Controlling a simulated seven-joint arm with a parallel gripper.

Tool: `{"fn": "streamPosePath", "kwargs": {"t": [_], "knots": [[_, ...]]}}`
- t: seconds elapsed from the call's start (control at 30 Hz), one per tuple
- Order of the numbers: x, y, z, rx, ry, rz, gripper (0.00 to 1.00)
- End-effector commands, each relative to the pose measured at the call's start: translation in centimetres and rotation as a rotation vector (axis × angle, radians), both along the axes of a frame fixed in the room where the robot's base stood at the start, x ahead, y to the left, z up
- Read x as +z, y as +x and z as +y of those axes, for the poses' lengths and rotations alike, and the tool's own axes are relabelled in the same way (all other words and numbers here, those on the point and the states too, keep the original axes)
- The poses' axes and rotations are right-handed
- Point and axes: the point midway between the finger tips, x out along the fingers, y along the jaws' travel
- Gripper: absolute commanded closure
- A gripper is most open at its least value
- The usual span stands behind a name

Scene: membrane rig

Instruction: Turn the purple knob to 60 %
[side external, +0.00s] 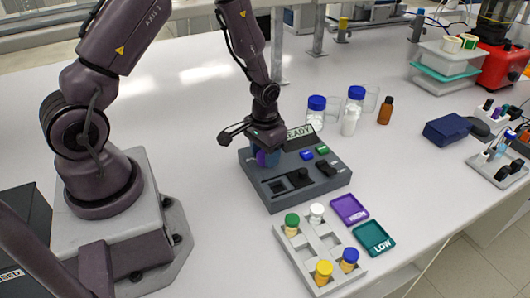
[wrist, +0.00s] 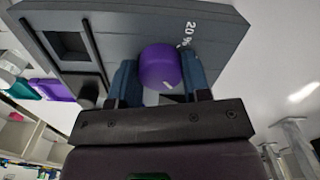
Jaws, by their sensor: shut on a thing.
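The purple knob (wrist: 161,68) sits on the dark grey control box, between the two blue fingers of my gripper (wrist: 160,82) in the wrist view. A short white mark shows on the knob near its lower edge, and the printed text "20 %" stands beside it on the box. My gripper is shut on the knob. In the side view my gripper (side external: 264,152) is at the back left of the control box (side external: 270,199), and only a bit of the knob (side external: 261,159) shows there; the rest is hidden.
The box carries a READY display (side external: 300,132), a blue button (side external: 306,155), a green button (side external: 322,150) and a black slider. A grey rack (side external: 318,250) with several capped vials stands in front. Purple and teal trays lie right of it. Bottles stand behind the box.

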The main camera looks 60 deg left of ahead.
Motion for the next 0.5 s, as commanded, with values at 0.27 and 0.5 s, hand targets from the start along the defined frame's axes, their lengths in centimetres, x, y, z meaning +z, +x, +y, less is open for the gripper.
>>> {"fn": "streamPosePath", "kwargs": {"t": [0.27, 0.5], "knots": [[0.07, -0.01, -0.03, -0.061, 0.000, 0.001, 0.80], [0.07, -0.01, -0.03, -0.069, 0.000, 0.001, 0.80]]}}
